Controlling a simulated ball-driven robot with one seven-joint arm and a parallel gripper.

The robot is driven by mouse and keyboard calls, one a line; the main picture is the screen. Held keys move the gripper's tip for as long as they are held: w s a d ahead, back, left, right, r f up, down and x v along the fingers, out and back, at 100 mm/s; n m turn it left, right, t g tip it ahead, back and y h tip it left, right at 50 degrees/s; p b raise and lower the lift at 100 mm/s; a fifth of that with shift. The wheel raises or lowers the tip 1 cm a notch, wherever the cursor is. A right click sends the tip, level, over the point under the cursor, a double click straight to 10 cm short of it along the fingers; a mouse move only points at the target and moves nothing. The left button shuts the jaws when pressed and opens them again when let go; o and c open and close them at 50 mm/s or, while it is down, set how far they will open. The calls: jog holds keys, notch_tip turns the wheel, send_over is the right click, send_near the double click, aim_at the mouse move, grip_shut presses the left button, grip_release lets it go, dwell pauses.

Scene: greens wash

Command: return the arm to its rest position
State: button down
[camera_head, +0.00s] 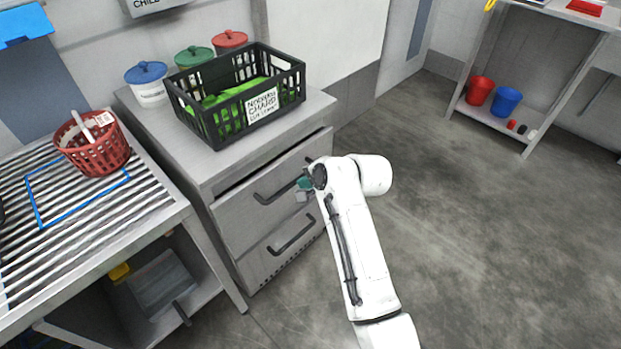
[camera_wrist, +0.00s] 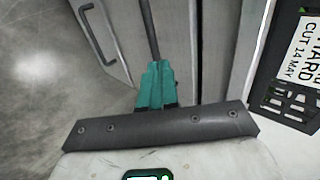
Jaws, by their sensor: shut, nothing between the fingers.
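My white arm reaches up the middle of the head view, and its gripper (camera_head: 304,186) is in front of the upper drawer (camera_head: 240,211) of the grey cabinet, close to the right end of that drawer's dark handle (camera_head: 282,187). In the wrist view my gripper's teal fingers (camera_wrist: 156,68) are together, with nothing seen between them. A dark bar runs up from behind the fingertips; I cannot tell whether they touch it. The upper drawer stands slightly out, with a dark gap above its front.
A black crate (camera_head: 213,131) of greens stands on the cabinet (camera_head: 180,150), before several lidded pots. A red basket (camera_head: 100,158) sits on the slatted bench (camera_head: 150,212) at left. Open floor (camera_head: 470,230) lies right of my arm. A shelf (camera_head: 490,121) with buckets stands far right.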

jog(key=shift+v, duration=0.8)
jog(key=shift+f, duration=0.1)
jog(key=s+d+f+n+g+h+p, duration=0.1)
jog(key=s+d+f+n+h+p, duration=0.3)
jog(key=s+d, duration=0.65)
jog(key=s+d+n+g+h, duration=0.1)
jog(key=s+d, duration=0.4)
jog(key=s, duration=0.5)
jog(key=s+d+n+g+h+p, duration=0.1)
jog(key=s+d+n+g, duration=0.1)
jog(key=s+d, duration=0.4)
jog(key=s+d+n+g, duration=0.1)
jog(key=s+d, duration=0.4)
jog(key=s, duration=1.1)
jog(key=shift+s+d+n+g+h, duration=0.2)
jog(key=shift+n+g+h, duration=0.1)
jog(key=shift+h, duration=0.1)
